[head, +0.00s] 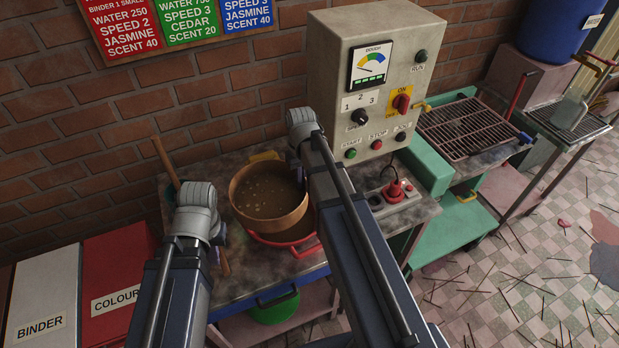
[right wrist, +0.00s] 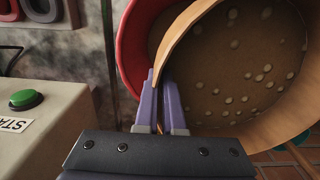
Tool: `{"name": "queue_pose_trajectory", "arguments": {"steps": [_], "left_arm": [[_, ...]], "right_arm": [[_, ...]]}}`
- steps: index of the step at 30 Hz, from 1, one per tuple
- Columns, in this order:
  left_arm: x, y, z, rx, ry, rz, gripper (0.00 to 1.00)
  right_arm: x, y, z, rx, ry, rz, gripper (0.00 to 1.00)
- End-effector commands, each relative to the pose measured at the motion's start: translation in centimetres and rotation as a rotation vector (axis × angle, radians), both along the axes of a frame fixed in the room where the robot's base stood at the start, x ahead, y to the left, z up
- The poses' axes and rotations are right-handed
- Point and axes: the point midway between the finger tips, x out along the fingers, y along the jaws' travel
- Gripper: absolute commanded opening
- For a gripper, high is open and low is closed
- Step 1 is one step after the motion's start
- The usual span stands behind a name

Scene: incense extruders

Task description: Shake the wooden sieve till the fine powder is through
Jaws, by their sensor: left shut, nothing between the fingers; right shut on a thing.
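The wooden sieve (head: 243,207) is a round tan hoop over the table, with brown mesh or powder and several pale lumps inside. A red basin (head: 284,244) shows beneath and in front of it. My right gripper (right wrist: 161,100) is shut on the sieve's rim, which shows in the right wrist view (right wrist: 180,45); in the head view my arm partly hides this grip. My left gripper (head: 220,233) is shut and empty, just left of the sieve. Its fingertips are small and partly hidden. I cannot tell how much powder lies in the basin.
A grey control box (head: 338,75) stands behind right, with a red-knobbed switch panel (head: 393,192) in front. BINDER (head: 45,300) and COLOUR (head: 115,262) bins stand left. A green bowl (head: 275,309) sits below.

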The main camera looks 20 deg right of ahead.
Motion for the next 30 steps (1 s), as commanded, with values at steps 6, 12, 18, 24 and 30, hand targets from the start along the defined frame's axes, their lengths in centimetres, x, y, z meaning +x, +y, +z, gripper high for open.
{"name": "queue_pose_trajectory", "arguments": {"steps": [6, 12, 18, 24, 30], "left_arm": [[0.0, 0.0, 0.0, 0.0, 0.0, 0.0, 0.0], [0.0, 0.0, 0.0, 0.0, 0.0, 0.0, 0.0], [0.0, 0.0, 0.0, 0.0, 0.0, 0.0, 0.0], [0.0, 0.0, 0.0, 0.0, 0.0, 0.0, 0.0], [0.0, 0.0, 0.0, 0.0, 0.0, 0.0, 0.0]], "right_arm": [[-0.1, -2.0, 0.0, 0.0, 0.0, 0.003, 0.0], [0.1, -3.3, 0.0, -0.001, 0.0, -0.014, 0.0], [0.0, -3.7, 0.0, -0.001, 0.0, -0.004, 0.0], [-0.1, 0.3, 0.0, 0.0, 0.0, 0.005, 0.0], [0.1, -4.1, 0.0, -0.001, 0.0, -0.008, 0.0]]}}
